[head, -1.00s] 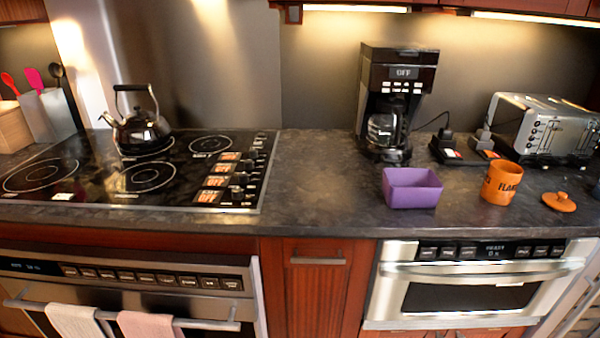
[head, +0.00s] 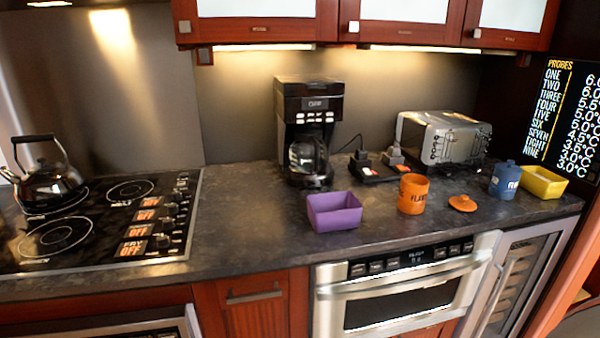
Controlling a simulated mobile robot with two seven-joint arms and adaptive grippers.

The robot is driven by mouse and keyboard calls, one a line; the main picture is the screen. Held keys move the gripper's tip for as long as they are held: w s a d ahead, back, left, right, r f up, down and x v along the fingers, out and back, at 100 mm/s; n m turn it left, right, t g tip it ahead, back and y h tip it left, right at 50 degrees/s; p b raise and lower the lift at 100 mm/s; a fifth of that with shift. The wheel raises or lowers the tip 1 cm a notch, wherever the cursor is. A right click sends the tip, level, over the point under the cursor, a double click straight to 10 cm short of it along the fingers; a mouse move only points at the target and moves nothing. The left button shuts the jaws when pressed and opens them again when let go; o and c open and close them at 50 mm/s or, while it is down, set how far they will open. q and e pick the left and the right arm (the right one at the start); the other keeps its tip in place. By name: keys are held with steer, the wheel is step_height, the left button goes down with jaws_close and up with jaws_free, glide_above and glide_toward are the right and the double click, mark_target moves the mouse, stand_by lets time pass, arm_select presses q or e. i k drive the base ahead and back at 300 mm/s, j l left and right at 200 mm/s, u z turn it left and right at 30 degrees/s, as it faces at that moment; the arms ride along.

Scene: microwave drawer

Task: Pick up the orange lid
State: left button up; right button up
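The orange lid (head: 462,203) is a small round disc with a knob on top. It lies flat on the dark countertop, to the right of an orange canister (head: 412,194) with dark lettering, and apart from it. The canister stands upright with no lid on it. Neither of my grippers shows in the head view.
A purple bin (head: 334,211) stands left of the canister. A blue canister (head: 504,180) and a yellow bin (head: 543,182) stand right of the lid. A toaster (head: 441,138) and a coffee maker (head: 307,132) are behind. The microwave drawer (head: 403,286) is below the counter (head: 250,215).

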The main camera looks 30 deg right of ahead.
mark_target(462, 202)
steer(key=z, duration=1.85)
